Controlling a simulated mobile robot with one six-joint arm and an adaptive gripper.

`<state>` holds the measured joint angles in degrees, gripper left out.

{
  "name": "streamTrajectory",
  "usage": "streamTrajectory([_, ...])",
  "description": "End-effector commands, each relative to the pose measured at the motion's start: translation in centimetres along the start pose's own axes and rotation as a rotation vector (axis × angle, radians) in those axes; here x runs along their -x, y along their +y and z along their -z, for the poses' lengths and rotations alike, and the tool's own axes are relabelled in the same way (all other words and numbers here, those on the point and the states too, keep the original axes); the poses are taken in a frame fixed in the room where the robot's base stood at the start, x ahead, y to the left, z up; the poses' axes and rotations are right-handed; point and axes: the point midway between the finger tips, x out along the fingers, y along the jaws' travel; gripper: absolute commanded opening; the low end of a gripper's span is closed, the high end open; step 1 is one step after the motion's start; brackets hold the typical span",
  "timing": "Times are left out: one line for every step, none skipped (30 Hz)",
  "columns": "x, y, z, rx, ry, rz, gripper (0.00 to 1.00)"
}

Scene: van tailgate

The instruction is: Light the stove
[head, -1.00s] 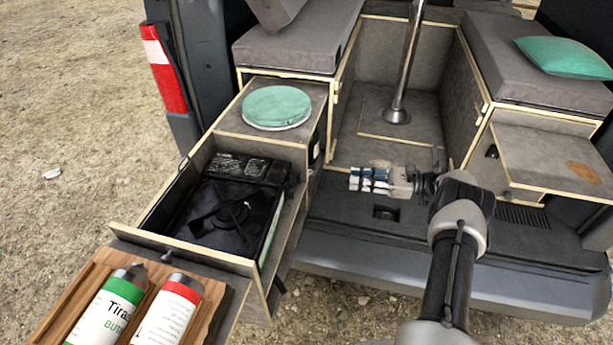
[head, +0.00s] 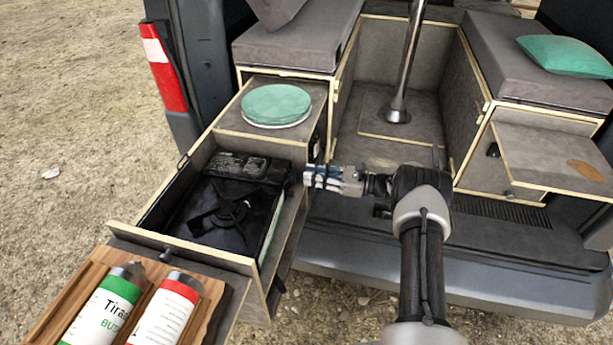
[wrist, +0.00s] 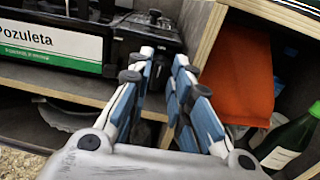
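The black camping stove (head: 225,212) sits in the pulled-out drawer, with its burner facing up. In the wrist view, the stove's side (wrist: 55,45) shows a white and green "Pozuleta" label. My gripper (head: 308,178) is right of the drawer, close to the stove's far right corner. The wrist view shows its fingers (wrist: 164,58) partly open, with an empty gap between the tips. No flame is visible on the burner.
A green gas canister (head: 108,308) and a red-labelled canister (head: 163,315) lie on a wooden board. A wooden panel, an orange cloth (wrist: 238,75) and a green bottle (wrist: 290,140) are right of my fingers.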

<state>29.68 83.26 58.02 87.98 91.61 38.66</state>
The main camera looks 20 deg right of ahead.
Motion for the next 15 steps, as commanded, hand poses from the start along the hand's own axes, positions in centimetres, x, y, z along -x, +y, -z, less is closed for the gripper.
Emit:
streamTrajectory([-0.8, 0.0, 0.1, 0.0, 0.0, -0.002, 0.19])
streamTrajectory([-1.1, 0.0, 0.1, 0.0, 0.0, -0.001, 0.19])
streamTrajectory([-1.5, 0.0, 0.1, -0.001, -0.001, -0.001, 0.19])
streamTrajectory([-1.8, 0.0, 0.1, -0.001, -0.001, -0.001, 0.19])
streamTrajectory([-2.0, 0.0, 0.1, -0.001, -0.001, -0.001, 0.19])
streamTrajectory([-2.2, 0.0, 0.1, -0.001, 0.0, -0.001, 0.19])
streamTrajectory([-2.3, 0.0, 0.1, -0.001, 0.0, 0.0, 0.19])
streamTrajectory([-2.4, 0.0, 0.1, -0.001, 0.0, 0.0, 0.19])
streamTrajectory([-2.4, 0.0, 0.0, -0.001, 0.0, 0.0, 0.19])
streamTrajectory([-2.5, 0.0, 0.0, -0.001, 0.0, 0.0, 0.19])
streamTrajectory([-2.5, 0.0, 0.0, -0.001, 0.0, 0.001, 0.19])
streamTrajectory([-2.5, 0.0, 0.0, -0.001, 0.0, 0.001, 0.19])
streamTrajectory([-2.5, 0.0, 0.0, -0.001, 0.0, 0.001, 0.19])
streamTrajectory([-2.5, 0.0, 0.0, -0.001, 0.0, 0.001, 0.19])
streamTrajectory([-2.5, 0.0, 0.0, 0.0, 0.0, 0.001, 0.19])
